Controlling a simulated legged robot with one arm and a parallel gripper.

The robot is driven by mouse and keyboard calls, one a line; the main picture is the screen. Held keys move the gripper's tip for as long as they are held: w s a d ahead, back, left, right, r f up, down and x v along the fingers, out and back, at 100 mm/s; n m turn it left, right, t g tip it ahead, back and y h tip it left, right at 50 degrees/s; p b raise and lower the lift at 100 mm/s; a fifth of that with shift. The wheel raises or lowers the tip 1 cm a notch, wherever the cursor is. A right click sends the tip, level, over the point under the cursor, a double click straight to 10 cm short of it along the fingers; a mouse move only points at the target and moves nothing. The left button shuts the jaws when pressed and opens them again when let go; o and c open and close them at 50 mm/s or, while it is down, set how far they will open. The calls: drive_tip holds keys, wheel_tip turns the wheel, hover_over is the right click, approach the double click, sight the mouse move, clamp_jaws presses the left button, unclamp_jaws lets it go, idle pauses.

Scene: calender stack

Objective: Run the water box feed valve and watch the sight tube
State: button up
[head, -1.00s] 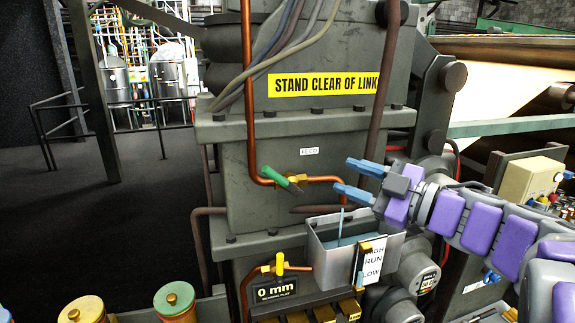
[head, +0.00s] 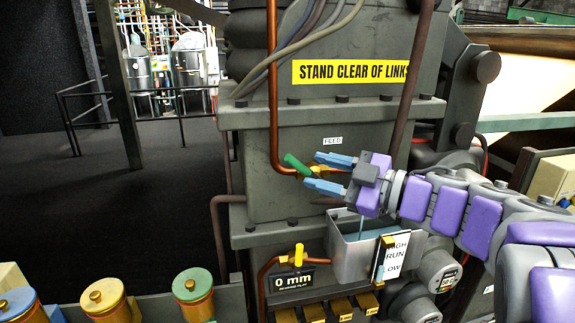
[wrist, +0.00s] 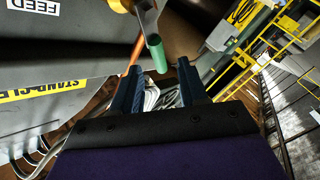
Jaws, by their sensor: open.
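The feed valve's green handle (head: 297,164) sits on a brass body on the copper pipe, under the FEED label (head: 332,141). My gripper (head: 318,173) is open, its two blue fingers pointing left at the handle. In the wrist view the green handle (wrist: 157,53) stands just beyond the fingertips (wrist: 160,68), near the gap between them; I see no contact. The water box (head: 350,258) is an open metal box below the gripper. A thin upright rod and a HIGH/RUN/LOW plate (head: 394,256) show at it. The level in the sight tube cannot be made out.
A second, yellow-handled valve (head: 298,256) is on a copper pipe left of the box, above a 0 mm display (head: 294,281). Several lidded canisters (head: 194,294) stand at the lower left. Open dark floor lies left of the machine.

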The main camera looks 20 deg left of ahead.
sight(302, 167)
drive_tip(key=x, duration=0.7)
drive_tip(key=shift+a+b, duration=0.35)
drive_tip(key=shift+b, duration=0.05)
drive_tip(key=shift+c, duration=0.2)
clamp_jaws()
